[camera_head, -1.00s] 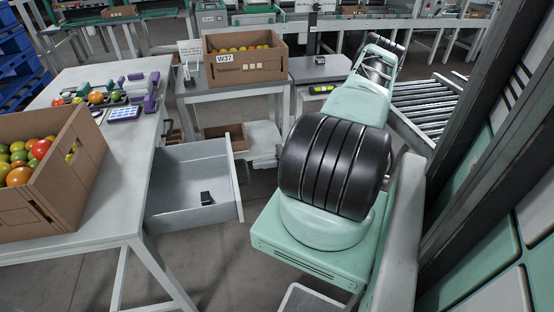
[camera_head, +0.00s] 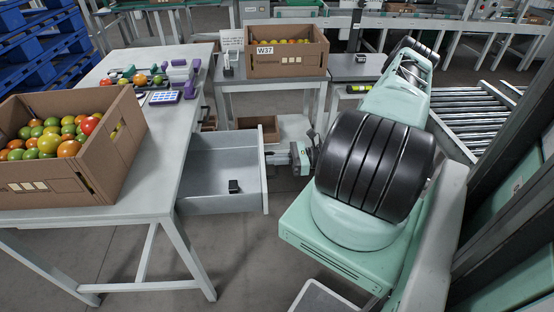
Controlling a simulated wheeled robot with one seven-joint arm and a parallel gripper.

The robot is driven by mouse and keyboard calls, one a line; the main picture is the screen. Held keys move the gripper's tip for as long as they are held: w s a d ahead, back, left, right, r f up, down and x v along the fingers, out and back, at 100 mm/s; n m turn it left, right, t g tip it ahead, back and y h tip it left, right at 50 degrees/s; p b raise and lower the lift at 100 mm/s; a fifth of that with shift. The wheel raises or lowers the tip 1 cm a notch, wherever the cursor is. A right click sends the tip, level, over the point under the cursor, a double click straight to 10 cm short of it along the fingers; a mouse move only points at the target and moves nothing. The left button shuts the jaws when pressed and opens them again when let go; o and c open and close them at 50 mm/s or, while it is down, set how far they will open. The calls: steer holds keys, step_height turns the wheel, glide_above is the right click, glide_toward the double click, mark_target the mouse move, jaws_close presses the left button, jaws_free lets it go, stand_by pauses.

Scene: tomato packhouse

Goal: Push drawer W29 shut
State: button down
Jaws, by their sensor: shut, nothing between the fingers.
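A grey drawer (camera_head: 222,203) hangs open on the right side of the left workbench, its front panel facing right. No W29 label is readable on it. A small black object (camera_head: 234,186) lies inside it. My gripper (camera_head: 271,158) is shut and empty, just right of the drawer's front panel and pointing left at it. I cannot tell whether the fingertips touch the panel. My arm hides part of the floor and the space behind it.
The workbench (camera_head: 160,165) carries a cardboard crate of tomatoes (camera_head: 125,150) at its front. A second crate marked W37 (camera_head: 290,64) stands on a table behind. A roller conveyor (camera_head: 475,115) is at the right. Bare floor shows below the drawer.

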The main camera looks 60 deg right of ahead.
steer(key=p, duration=0.3)
glide_above(196, 181)
steer(key=shift+s+d, duration=0.3)
steer(key=shift+s, duration=0.15)
steer(key=shift+w+a, duration=0.25)
steer(key=shift+w, duration=0.1)
steer(key=shift+r, duration=0.1)
